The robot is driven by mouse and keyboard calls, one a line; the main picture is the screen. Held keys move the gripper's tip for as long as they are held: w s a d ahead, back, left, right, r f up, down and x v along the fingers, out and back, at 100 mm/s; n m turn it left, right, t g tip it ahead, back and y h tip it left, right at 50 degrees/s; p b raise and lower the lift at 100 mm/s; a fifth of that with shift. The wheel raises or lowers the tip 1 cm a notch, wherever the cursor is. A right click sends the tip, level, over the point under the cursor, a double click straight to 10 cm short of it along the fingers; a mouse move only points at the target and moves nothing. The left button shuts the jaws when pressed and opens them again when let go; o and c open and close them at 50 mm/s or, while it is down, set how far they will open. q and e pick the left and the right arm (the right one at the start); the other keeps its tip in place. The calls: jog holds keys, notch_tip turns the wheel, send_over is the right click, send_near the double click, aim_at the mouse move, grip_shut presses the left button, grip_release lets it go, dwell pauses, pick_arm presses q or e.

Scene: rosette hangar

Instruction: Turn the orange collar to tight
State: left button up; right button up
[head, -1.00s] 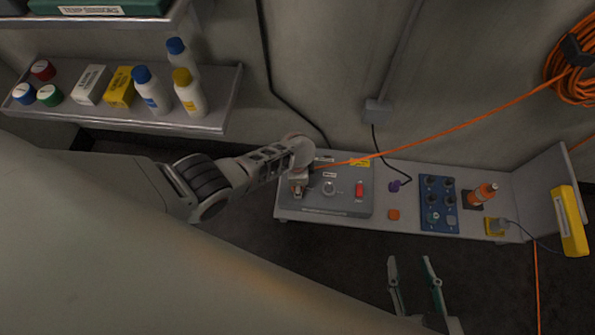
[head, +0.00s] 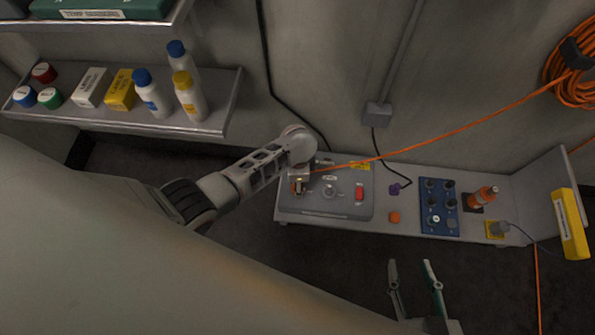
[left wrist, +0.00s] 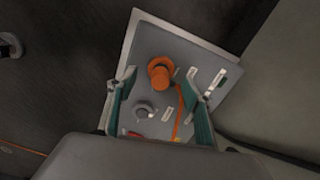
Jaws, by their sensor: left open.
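The orange collar (left wrist: 160,73) is a round knob on a grey panel (left wrist: 186,52) in the left wrist view. A cable runs past it. My left gripper (left wrist: 162,84) is open, its two green-lined fingers apart on either side of the picture below the collar, with nothing between them that I can see gripped. In the head view the left wrist hangs over the left end of the grey panel box (head: 335,209) and mostly hides the collar (head: 297,188). My right gripper (head: 411,264) is open and empty in front of the bench.
The panel also has a grey round knob (head: 329,191) and a red switch (head: 359,191). To the right on the bench are a blue knob board (head: 438,220), an orange bottle-like item (head: 484,196) and an orange cube (head: 394,216). A shelf (head: 215,120) with bottles stands left.

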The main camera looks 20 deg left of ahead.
pick_arm(q)
notch_tip(320, 180, up, 8)
jog(key=shift+f, duration=0.25)
dwell(0.6)
